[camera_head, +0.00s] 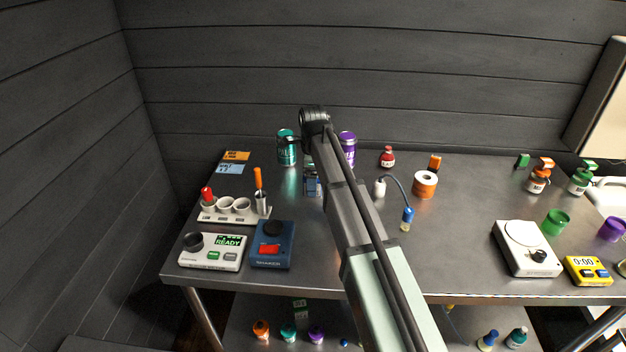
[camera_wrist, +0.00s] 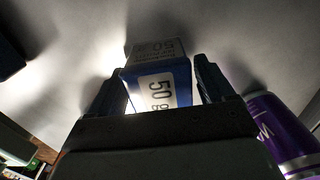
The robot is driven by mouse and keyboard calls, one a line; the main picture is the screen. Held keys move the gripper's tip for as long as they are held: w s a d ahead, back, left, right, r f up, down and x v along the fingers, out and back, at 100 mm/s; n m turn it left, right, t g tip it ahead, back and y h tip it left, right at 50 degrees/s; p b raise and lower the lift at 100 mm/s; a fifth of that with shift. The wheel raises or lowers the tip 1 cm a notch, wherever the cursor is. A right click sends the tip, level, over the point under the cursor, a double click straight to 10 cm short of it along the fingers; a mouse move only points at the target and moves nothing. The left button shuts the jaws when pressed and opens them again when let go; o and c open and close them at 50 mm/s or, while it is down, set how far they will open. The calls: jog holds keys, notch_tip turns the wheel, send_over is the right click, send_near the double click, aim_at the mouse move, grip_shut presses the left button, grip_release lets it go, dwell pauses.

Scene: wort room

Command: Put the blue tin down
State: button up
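The blue tin (camera_wrist: 158,85) is a small box with a white "50 g" label, between my two fingers in the wrist view. My gripper (camera_wrist: 157,78) appears shut on it, with the fingertips close against its sides. In the head view the blue tin (camera_head: 312,186) shows just left of my arm, at the back of the steel table (camera_head: 330,255). My arm hides part of it and most of my gripper there. I cannot tell whether the tin touches the table.
A teal can (camera_head: 286,148) stands left of the tin, and a purple can (camera_head: 348,147) stands to the right, partly behind my arm. The purple can is also close to my right finger in the wrist view (camera_wrist: 283,140). A white rack (camera_head: 233,211) is in front on the left.

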jog(key=shift+o, duration=0.5)
jog(key=shift+r, duration=0.1)
notch_tip(320, 180, up, 12)
